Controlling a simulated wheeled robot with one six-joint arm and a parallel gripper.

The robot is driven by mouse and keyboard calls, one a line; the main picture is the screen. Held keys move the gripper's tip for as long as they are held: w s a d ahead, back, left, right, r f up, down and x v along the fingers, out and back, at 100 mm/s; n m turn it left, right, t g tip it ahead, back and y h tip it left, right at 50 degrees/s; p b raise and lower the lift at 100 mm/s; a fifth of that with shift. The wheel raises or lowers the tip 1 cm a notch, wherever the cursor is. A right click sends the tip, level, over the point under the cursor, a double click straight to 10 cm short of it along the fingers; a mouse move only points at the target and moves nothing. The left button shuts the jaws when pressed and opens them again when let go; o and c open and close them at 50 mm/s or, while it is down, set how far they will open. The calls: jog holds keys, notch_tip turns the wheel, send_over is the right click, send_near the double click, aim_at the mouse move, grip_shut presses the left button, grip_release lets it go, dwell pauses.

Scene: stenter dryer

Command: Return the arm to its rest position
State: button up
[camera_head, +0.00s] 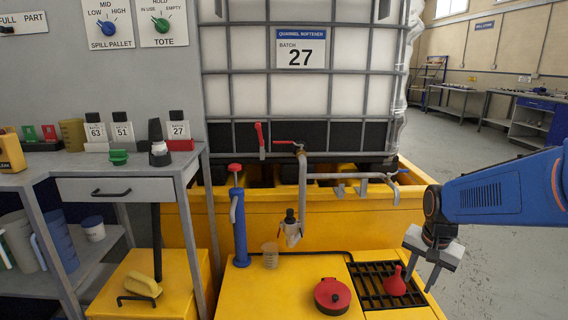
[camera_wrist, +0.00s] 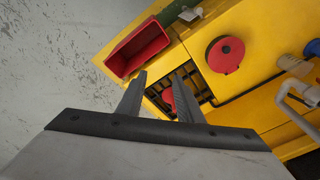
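My gripper (camera_head: 421,278) hangs from my blue arm at the right of the head view, in front of the yellow spill pallet (camera_head: 330,202). In the wrist view, the two fingers of my gripper (camera_wrist: 164,74) stand apart with nothing held between them. A red funnel (camera_head: 395,282) sits on the black grate (camera_head: 372,297), left of my gripper in the head view. In the wrist view the red funnel (camera_wrist: 168,97) shows beyond the fingers, partly hidden.
A red round lid (camera_head: 332,296) lies on the yellow top beside the grate. A red bin (camera_wrist: 137,50) shows in the wrist view. The caged tote (camera_head: 300,95) and its pipe (camera_head: 302,180) stand behind. A grey bench (camera_head: 120,187) is at left. Floor at right (camera_head: 500,270) is clear.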

jog(key=s+a+r+n+t, duration=0.1)
jog(key=s+a+r+n, duration=0.1)
jog(key=s, duration=0.4)
jog(key=s+a+r+n+t, duration=0.1)
jog(key=s+a+r+n, duration=0.1)
jog(key=s, duration=0.5)
jog(key=s+a+r+n, duration=0.2)
jog(key=s+a+n, duration=0.1)
jog(key=s, duration=0.3)
jog(key=shift+s+n+t, duration=0.2)
jog(key=shift+n+t, duration=0.2)
jog(key=shift+n, duration=0.4)
